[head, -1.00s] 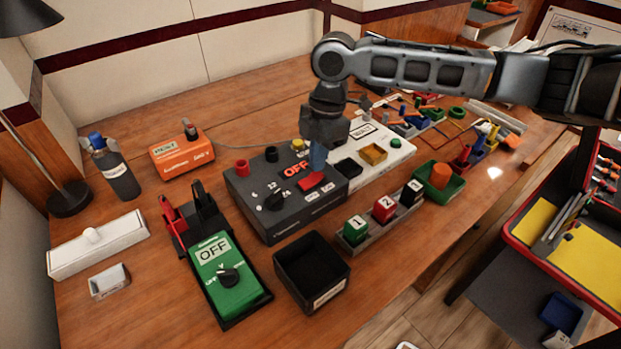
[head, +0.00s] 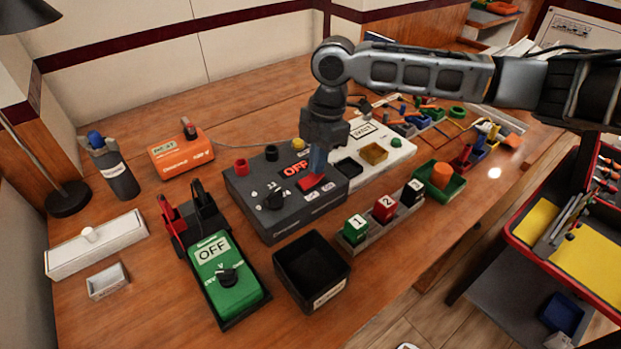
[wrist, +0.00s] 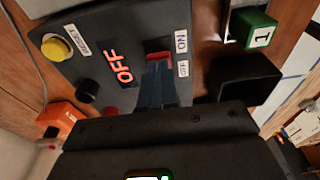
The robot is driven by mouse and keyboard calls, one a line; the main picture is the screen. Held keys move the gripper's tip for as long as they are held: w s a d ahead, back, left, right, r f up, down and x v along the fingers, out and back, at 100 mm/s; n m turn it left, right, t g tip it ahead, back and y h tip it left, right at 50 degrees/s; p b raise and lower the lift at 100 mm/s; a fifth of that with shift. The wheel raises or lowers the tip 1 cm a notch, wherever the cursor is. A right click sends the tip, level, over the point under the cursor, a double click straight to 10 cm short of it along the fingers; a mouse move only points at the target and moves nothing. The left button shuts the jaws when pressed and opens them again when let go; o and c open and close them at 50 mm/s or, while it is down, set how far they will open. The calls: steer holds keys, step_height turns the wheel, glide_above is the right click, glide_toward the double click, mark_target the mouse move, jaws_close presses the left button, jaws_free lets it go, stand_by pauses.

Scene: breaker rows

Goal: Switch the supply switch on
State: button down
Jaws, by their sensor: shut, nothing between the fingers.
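The supply box (head: 285,225) is a dark grey unit on the bench with a black dial and a lit display (head: 294,168) reading OFF. The display also reads OFF in the wrist view (wrist: 118,69). The red supply switch (head: 311,184) is on its top, and its red end shows in the wrist view (wrist: 158,57) beside the ON label (wrist: 181,41) and OFF label (wrist: 184,68). My gripper (head: 317,176) is shut and empty, pointing down, with its blue-grey fingertips (wrist: 156,72) at the switch and hiding part of it. I cannot tell whether they touch it.
A black open bin (head: 312,272) and a rack with numbered blocks (head: 355,229) stand in front. A green meter (head: 226,275) reading OFF is at the left front. A white panel (head: 385,150) is close on the right. An orange unit (head: 181,152) stands behind left.

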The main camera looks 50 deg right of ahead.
steer(key=shift+f, duration=0.45)
steer(key=shift+r+p, duration=2.7)
steer(key=shift+r, duration=0.9)
